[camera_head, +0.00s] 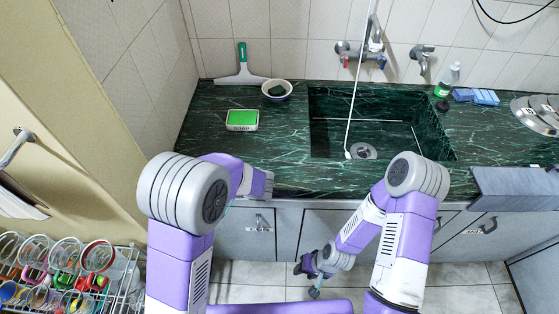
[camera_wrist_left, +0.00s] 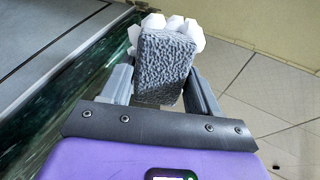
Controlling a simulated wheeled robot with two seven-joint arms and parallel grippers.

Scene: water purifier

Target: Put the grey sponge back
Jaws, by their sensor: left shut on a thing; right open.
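The grey sponge (camera_wrist_left: 165,68) is a rough, textured block in the left wrist view. It stands between the two fingers of my left gripper (camera_wrist_left: 160,85), which is shut on it. White rounded lumps show behind its far end; I cannot tell what they are. In the head view my left arm reaches the counter's front edge left of the sink, and I cannot make out the sponge there. My right gripper (camera_head: 316,274) is open and empty, low in front of the cabinets.
The green marble counter (camera_head: 205,150) holds a soap box (camera_head: 242,121), a bowl (camera_head: 288,97) with a dark green item, and a squeegee (camera_head: 242,72). Right of the sink (camera_head: 385,135) are a bottle (camera_head: 446,82), blue sponges (camera_head: 475,97) and plates (camera_head: 530,112). A glass rack (camera_head: 125,285) stands lower left.

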